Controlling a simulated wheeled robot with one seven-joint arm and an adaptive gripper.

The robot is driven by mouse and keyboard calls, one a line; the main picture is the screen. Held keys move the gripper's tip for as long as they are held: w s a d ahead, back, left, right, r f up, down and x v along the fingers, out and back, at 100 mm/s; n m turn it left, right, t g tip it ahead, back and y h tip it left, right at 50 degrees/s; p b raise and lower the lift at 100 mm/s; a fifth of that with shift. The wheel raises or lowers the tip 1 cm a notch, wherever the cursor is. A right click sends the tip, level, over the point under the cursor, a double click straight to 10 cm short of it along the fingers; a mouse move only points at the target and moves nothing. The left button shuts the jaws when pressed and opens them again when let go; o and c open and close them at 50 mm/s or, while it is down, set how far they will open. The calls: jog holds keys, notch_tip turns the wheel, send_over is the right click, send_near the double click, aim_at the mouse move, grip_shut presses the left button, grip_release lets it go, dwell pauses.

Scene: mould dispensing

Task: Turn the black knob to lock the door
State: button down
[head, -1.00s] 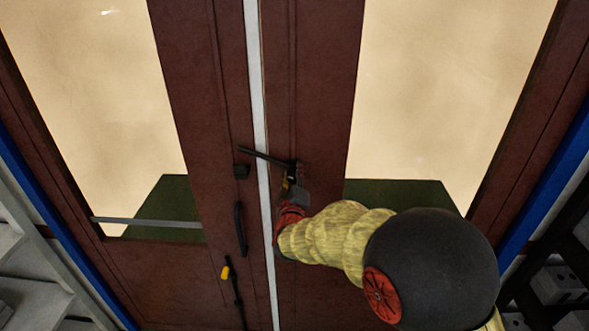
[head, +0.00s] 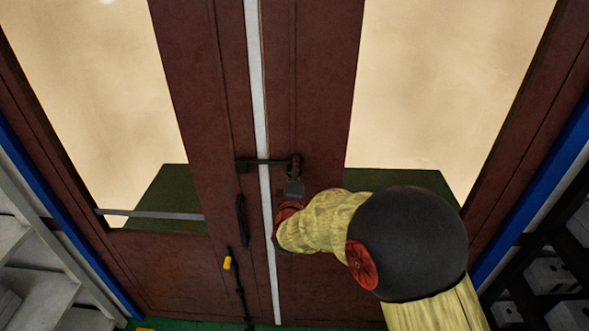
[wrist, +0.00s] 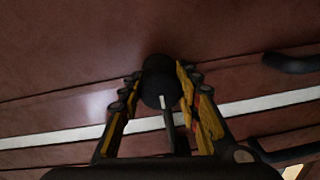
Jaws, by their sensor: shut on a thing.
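The black knob (wrist: 158,68) sits on the right leaf of the dark red double door and shows between my fingers in the wrist view. My gripper (wrist: 160,82) is shut on it, with a yellow-padded finger on each side. In the head view my gripper (head: 294,170) covers most of the knob. A thin black latch bar (head: 270,162) runs nearly level from the knob across the white centre strip (head: 264,200). Its left end is at a small black bracket (head: 242,166) on the left leaf; whether it is fully seated cannot be told.
A black pull handle (head: 240,220) is on the left leaf, with a yellow-tipped black rod (head: 228,263) below it. Pale shelving (head: 40,260) stands at left, and dark shelving with grey boxes (head: 550,275) at right. Large glass panes (head: 430,90) fill both leaves.

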jog(key=c, duration=1.3)
grip_release()
jog(key=shift+o, duration=0.2)
jog(key=s, duration=1.2)
jog(key=shift+a, duration=0.25)
jog(key=shift+r, duration=0.1)
